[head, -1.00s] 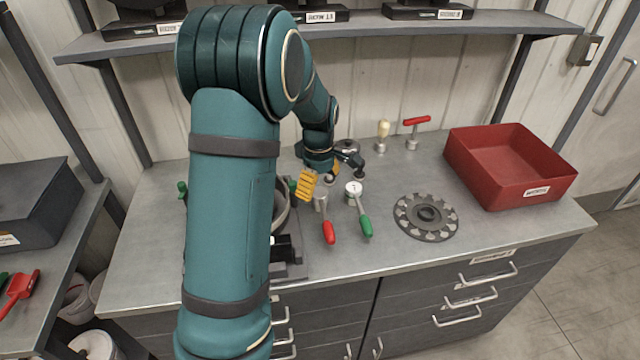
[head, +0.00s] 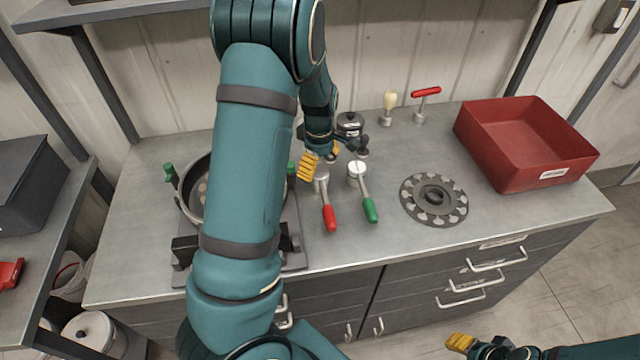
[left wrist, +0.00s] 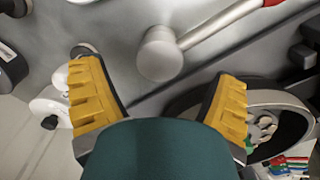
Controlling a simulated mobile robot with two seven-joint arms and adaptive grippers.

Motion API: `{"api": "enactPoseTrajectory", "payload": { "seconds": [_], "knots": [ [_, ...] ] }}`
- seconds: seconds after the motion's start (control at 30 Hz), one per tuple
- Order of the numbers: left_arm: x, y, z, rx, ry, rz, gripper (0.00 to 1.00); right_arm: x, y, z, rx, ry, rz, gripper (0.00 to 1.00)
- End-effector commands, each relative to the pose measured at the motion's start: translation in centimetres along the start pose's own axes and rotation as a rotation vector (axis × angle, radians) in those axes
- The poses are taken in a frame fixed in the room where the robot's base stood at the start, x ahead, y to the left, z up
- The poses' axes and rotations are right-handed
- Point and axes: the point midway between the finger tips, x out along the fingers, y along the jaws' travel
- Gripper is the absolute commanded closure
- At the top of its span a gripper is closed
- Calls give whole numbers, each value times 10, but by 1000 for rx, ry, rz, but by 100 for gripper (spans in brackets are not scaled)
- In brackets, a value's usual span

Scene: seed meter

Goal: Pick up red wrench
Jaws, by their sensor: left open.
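The red wrench has a round metal head and a red handle (head: 329,217); it lies on the grey workbench, handle towards the front edge. My left gripper (head: 321,158) is open and empty, just behind and above its head. In the left wrist view the wrench head (left wrist: 160,54) shows between and beyond the yellow fingers of the gripper (left wrist: 160,85), apart from both. Its shaft runs to the upper right, where a bit of red handle shows. My right gripper (head: 460,342) is partly in view at the bottom edge; its opening cannot be made out.
A green-handled tool (head: 369,209) lies close right of the wrench. A notched dark disc (head: 434,199) and a red bin (head: 525,177) are farther right. A round pan-like housing (head: 190,207) stands left, partly behind my arm. A brush (head: 388,106) and a red T-handle (head: 426,92) stand behind.

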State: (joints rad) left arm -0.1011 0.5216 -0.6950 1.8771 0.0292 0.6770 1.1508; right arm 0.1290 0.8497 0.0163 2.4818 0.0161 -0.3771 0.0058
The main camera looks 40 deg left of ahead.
Motion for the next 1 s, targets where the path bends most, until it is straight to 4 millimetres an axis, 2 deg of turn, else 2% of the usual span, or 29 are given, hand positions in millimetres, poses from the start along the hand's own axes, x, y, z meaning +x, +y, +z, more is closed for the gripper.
{"api": "enactPoseTrajectory", "payload": {
  "seconds": [0.27,0.6,0.83,0.87,1.0],
  "knots": [
    [16,0,0,-1,0,-1,11,3,1,0,0,0,1,53],
    [60,0,3,-1,0,-1,11,11,4,4,-2,-7,0,53],
    [61,0,3,0,0,1,11,11,4,4,-3,-8,0,53],
    [61,0,3,0,0,1,16,11,4,4,-3,-8,0,53],
    [61,0,3,-1,0,1,65,10,4,4,-3,-8,0,53]
  ]
}}
